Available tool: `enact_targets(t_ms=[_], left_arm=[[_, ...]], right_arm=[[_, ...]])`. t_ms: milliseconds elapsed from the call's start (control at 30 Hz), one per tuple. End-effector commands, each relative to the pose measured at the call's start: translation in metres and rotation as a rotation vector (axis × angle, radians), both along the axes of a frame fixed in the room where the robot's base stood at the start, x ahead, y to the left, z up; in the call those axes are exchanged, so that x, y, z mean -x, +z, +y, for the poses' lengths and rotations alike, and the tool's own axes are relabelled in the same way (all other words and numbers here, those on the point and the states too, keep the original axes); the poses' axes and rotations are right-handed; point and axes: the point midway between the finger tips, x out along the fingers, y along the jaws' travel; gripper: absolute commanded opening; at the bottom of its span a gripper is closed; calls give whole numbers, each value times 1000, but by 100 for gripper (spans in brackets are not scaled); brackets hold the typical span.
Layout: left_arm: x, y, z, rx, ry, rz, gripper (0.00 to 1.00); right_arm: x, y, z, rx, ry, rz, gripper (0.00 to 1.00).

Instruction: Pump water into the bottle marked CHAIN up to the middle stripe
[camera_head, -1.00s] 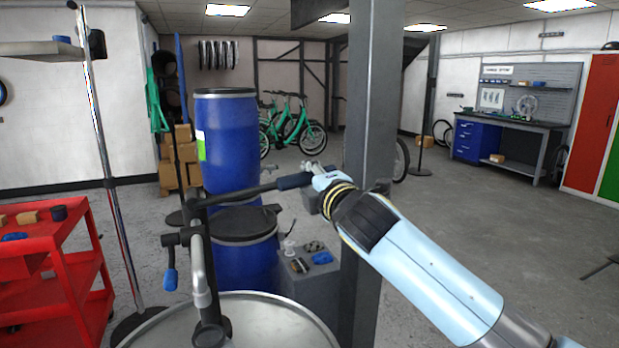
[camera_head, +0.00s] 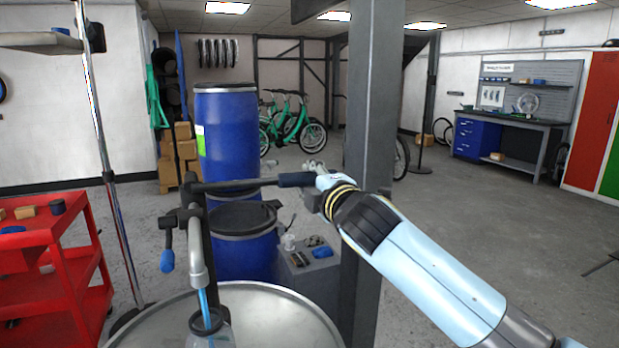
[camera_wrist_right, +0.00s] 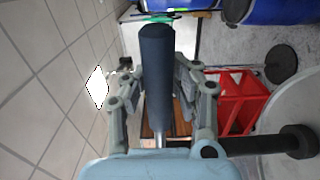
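The drum pump's spout (camera_head: 196,262) hangs over the bottle (camera_head: 209,336), of which only the dark neck ring and clear upper part show at the bottom edge. A blue stream of water (camera_head: 203,302) runs from the spout into the bottle's mouth. The CHAIN marking, stripes and water level are out of view. My right gripper (camera_head: 318,178) is at the outer end of the pump lever (camera_head: 240,184). In the right wrist view its fingers (camera_wrist_right: 157,95) close on both sides of the dark blue lever grip (camera_wrist_right: 157,60). My left gripper is not in view.
The steel drum (camera_head: 275,312) stands under the pump. A red cart (camera_head: 62,255) is at left and a grey pillar (camera_head: 368,150) stands just behind my right gripper. Blue barrels (camera_head: 226,140) and a grey box with small items (camera_head: 318,285) are behind.

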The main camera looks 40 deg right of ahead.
Motion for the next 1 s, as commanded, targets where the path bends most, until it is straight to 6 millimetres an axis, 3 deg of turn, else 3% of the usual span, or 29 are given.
enact_targets(t_ms=[33, 167, 533, 1000], left_arm=[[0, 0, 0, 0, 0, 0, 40], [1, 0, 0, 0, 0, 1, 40], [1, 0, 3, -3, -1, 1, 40], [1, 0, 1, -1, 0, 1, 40]], right_arm=[[0, 1, 0, -1, 0, -1, 33], [-1, 2, 0, -1, 1, -3, 49], [7, 3, 2, -2, 2, -6, 49], [98, 1, 24, -3, 2, -2, 49]])
